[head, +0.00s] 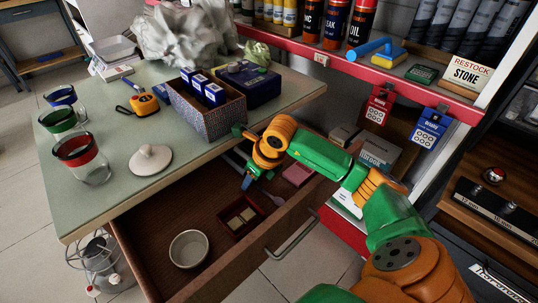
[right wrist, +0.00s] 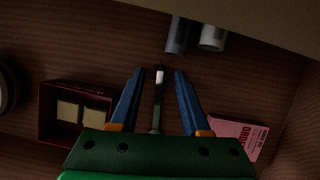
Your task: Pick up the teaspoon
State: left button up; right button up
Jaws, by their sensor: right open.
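The teaspoon shows in the right wrist view as a slim metal piece (right wrist: 159,88) lying on the drawer floor, lined up between my right fingers. Its lower part is hidden by the gripper body. In the head view a small pale part of it (head: 276,199) shows inside the open drawer (head: 160,235), between a dark red box and a pink pad. My right gripper (head: 246,181) reaches down into the drawer with its blue fingers apart, one on each side of the teaspoon (right wrist: 157,88), and holds nothing. My left gripper is not in view.
The small dark red box (right wrist: 45,108) with tan blocks lies left of the fingers, the pink pad (right wrist: 240,135) right. Two cylinders (right wrist: 211,36) lie beyond. The tabletop (head: 105,200) overhangs the drawer's back.

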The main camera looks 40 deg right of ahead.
dwell(0.4)
grip_shut()
